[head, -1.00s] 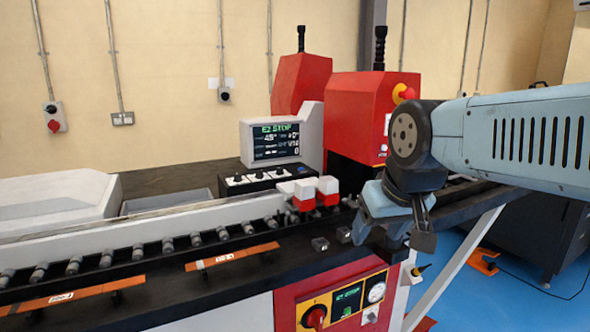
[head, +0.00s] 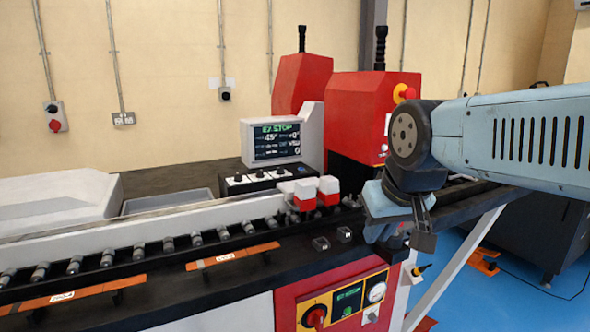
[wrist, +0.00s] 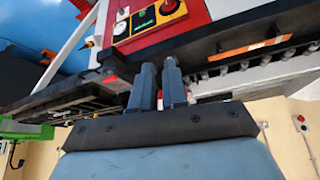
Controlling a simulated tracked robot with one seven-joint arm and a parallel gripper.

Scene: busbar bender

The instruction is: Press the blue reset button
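A black control box (head: 256,180) with several pale knobs sits below the grey monitor (head: 270,141) in the head view. A small bluish spot (head: 281,171) at its right end may be the blue reset button; it is too small to be sure. My gripper (head: 388,234) hangs over the right part of the machine bed, to the right of that box and well apart from it. In the wrist view its two fingers (wrist: 160,84) are close together with only a narrow gap and nothing visible between them. The control box is not clear in the wrist view.
Red-and-white blocks (head: 316,193) stand on the bed between box and gripper. A red machine housing (head: 372,112) with a yellow-and-red stop button (head: 404,93) rises behind my arm. A front panel (head: 345,302) holds a red rotary switch, display and gauge. Rollers line the bed.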

